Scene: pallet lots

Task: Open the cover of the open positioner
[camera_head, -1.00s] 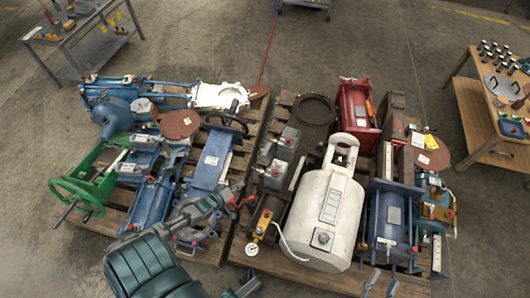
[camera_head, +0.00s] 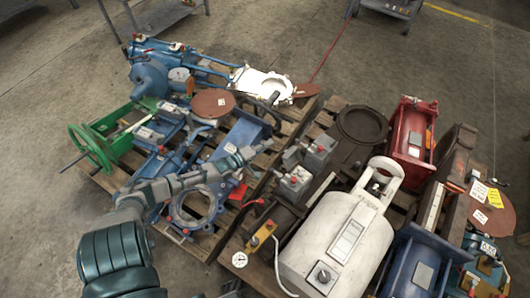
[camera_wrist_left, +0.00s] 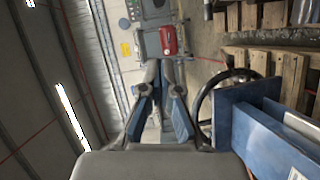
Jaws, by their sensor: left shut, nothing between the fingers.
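My left gripper (camera_head: 264,147) reaches in over the left pallet, near the blue bracket (camera_head: 238,140) and left of two grey boxes with red knobs. It is shut and empty; its fingers also show in the left wrist view (camera_wrist_left: 160,105). The nearer grey box (camera_head: 295,181) and the farther one (camera_head: 320,146) sit on the right pallet. I cannot tell which thing is the open positioner, or make out its cover. A small yellow unit (camera_head: 262,236) with a round white gauge lies nearer. My right gripper is not visible.
A large white tank (camera_head: 328,250) and a red actuator (camera_head: 410,135) crowd the right pallet. A green handwheel (camera_head: 92,150) stands at the left. In the left wrist view, a dark wheel (camera_wrist_left: 205,100) and blue plate (camera_wrist_left: 260,140) are close right of the fingers.

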